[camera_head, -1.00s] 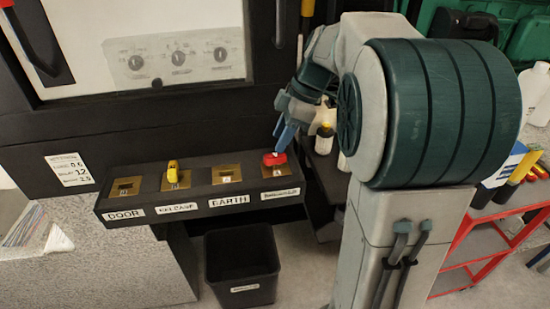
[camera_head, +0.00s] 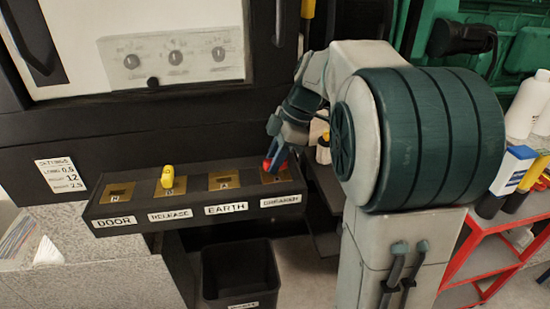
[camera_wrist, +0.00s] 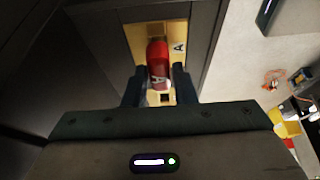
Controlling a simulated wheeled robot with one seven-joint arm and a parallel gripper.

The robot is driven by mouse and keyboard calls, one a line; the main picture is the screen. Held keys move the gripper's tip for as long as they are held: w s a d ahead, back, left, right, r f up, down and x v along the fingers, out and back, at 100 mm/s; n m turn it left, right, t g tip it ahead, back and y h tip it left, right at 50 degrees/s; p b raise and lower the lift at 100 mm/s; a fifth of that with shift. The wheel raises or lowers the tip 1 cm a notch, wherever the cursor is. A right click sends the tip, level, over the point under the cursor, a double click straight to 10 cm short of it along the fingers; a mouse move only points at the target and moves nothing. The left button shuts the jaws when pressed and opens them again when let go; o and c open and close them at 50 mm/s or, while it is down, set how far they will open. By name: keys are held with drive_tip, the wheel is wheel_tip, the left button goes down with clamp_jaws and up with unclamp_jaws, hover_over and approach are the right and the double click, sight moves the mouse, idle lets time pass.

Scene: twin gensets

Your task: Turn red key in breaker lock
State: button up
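The red key (camera_head: 268,164) stands in the brass lock plate labelled BREAKER (camera_head: 284,175), at the right end of the black lock panel (camera_head: 140,225). My gripper (camera_head: 276,160) is down at this key and partly covers it in the head view. In the wrist view the red key (camera_wrist: 157,58) lies between the fingertips of my gripper (camera_wrist: 159,75), over the brass plate (camera_wrist: 178,32). The fingers flank the key closely; whether they press on it I cannot tell.
A yellow key (camera_head: 167,177) stands in the RELEASE lock. The DOOR (camera_head: 118,194) and EARTH (camera_head: 224,181) locks hold no coloured key. A black bin (camera_head: 240,270) stands below the panel. A red cart (camera_head: 485,245) with bottles is at the right.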

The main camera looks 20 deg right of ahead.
clamp_jaws()
drive_tip(key=m+t+b, duration=0.1)
drive_tip(key=m, duration=0.3)
drive_tip(key=shift+f+t+b, duration=0.1)
drive_tip(key=shift+t+b, duration=0.2)
drive_tip(key=shift+b, duration=0.05)
drive_tip(key=m+t+h, duration=0.1)
drive_tip(key=m, duration=0.2)
drive_tip(key=shift+m, duration=0.3)
drive_tip(key=m+h, duration=0.1)
drive_tip(key=m, duration=0.2)
drive_tip(key=m+t+h, duration=0.1)
drive_tip(key=m, duration=0.2)
drive_tip(key=m+h, duration=0.1)
drive_tip(key=m, duration=0.1)
drive_tip(key=m+h+p, duration=0.1)
drive_tip(key=m, duration=0.1)
drive_tip(key=shift+m+t, duration=0.3)
drive_tip(key=o, duration=0.6)
unclamp_jaws()
